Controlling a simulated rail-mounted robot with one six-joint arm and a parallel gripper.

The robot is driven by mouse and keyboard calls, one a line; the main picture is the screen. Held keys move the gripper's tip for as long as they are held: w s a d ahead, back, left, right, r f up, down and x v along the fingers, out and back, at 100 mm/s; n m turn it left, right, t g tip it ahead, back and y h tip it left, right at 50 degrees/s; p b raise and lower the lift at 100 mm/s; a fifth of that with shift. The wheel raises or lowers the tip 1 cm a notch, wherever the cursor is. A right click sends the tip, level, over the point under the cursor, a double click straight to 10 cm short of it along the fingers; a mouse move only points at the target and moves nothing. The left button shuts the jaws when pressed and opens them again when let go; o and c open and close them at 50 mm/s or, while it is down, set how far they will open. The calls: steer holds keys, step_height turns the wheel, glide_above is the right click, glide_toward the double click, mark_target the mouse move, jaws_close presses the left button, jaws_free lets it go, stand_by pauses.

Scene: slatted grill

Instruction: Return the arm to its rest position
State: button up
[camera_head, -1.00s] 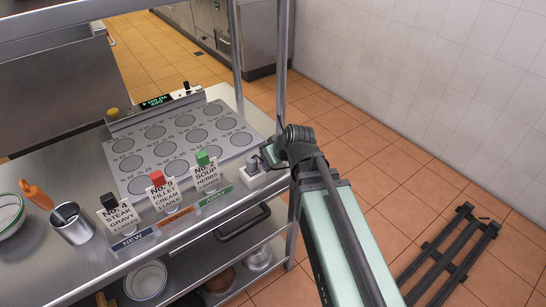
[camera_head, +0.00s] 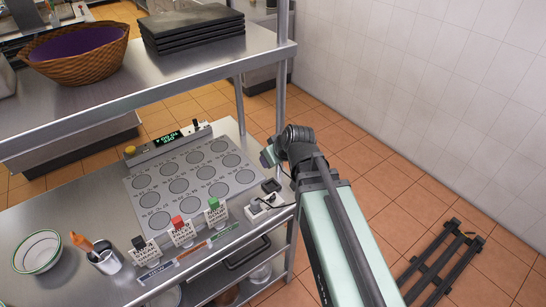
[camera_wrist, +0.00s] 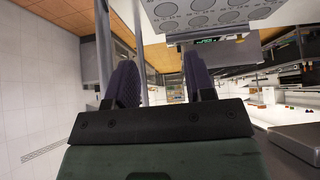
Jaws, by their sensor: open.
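My gripper (camera_wrist: 160,88) shows in the wrist view with its two dark fingers apart and nothing between them. In the head view my arm reaches up from the bottom, and its wrist end is at the right edge of the steel counter (camera_head: 80,200). The fingers are hidden or too small to make out there. The wrist view looks past the fingers at the tilted kitchen, with the grey panel of round pads (camera_wrist: 205,12) at the top.
The counter holds the pad panel (camera_head: 190,180), three clipped order cards (camera_head: 182,234), a small white device (camera_head: 265,207), a bowl (camera_head: 38,252) and a steel cup (camera_head: 104,262). An upper shelf (camera_head: 150,85) carries a basket (camera_head: 75,50) and dark trays (camera_head: 193,28). A slatted rack (camera_head: 440,262) lies on the floor at right.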

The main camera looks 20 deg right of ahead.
steer(key=shift+r, duration=0.25)
steer(key=s+f+m+g+h+b, duration=0.2)
steer(key=s+f+m+g+b, duration=0.2)
steer(key=s+f+b, duration=0.5)
step_height(320, 180, down, 3)
steer(key=s+g, duration=0.2)
steer(key=s, duration=0.1)
steer(key=shift+a+g, duration=0.35)
steer(key=shift+g, duration=0.05)
